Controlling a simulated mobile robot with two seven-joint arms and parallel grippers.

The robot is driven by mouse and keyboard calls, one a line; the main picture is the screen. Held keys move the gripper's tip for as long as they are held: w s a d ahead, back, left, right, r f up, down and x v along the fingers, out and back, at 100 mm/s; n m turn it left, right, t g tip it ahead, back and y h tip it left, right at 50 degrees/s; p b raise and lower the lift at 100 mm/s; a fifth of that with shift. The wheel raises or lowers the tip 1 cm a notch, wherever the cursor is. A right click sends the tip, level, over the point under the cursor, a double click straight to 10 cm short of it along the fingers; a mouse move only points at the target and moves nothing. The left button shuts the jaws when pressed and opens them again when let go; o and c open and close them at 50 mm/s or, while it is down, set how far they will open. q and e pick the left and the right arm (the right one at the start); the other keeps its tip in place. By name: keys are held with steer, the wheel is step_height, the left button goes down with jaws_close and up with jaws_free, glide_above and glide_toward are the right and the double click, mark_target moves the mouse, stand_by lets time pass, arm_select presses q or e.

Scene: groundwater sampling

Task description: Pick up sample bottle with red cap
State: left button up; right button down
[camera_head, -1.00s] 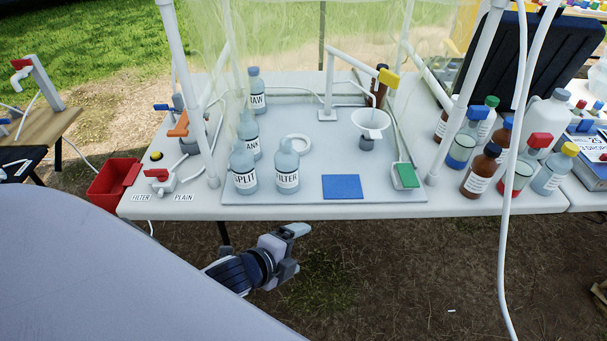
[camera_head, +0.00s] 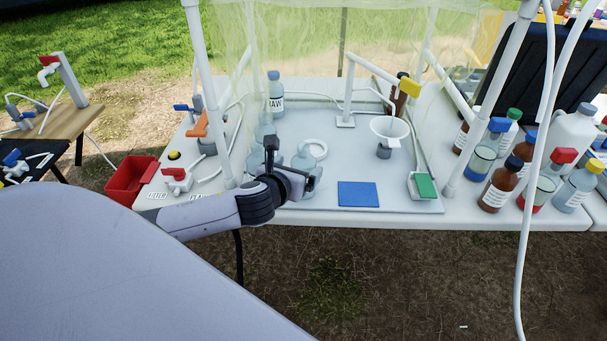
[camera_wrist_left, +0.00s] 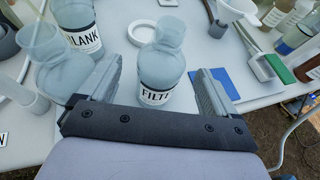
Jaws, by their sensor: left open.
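My left gripper (camera_head: 293,166) is open over the left front of the table, far left of the red-capped bottle. In the left wrist view its fingers (camera_wrist_left: 156,88) show on either side of a clear uncapped bottle marked FILTER (camera_wrist_left: 163,68). I cannot tell whether they touch it. My right gripper is not in view.
A bottle marked BLANK (camera_wrist_left: 78,22) and another clear bottle (camera_wrist_left: 42,50) stand close to my left gripper. A blue pad (camera_head: 358,194), a funnel (camera_head: 390,128) and white frame posts lie between it and the right-hand bottles. A white hose (camera_head: 527,200) hangs in front.

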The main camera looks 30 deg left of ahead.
arm_select(q)
steer(key=shift+x, duration=2.4)
steer(key=shift+s+d+f, duration=0.1)
steer(key=c, duration=1)
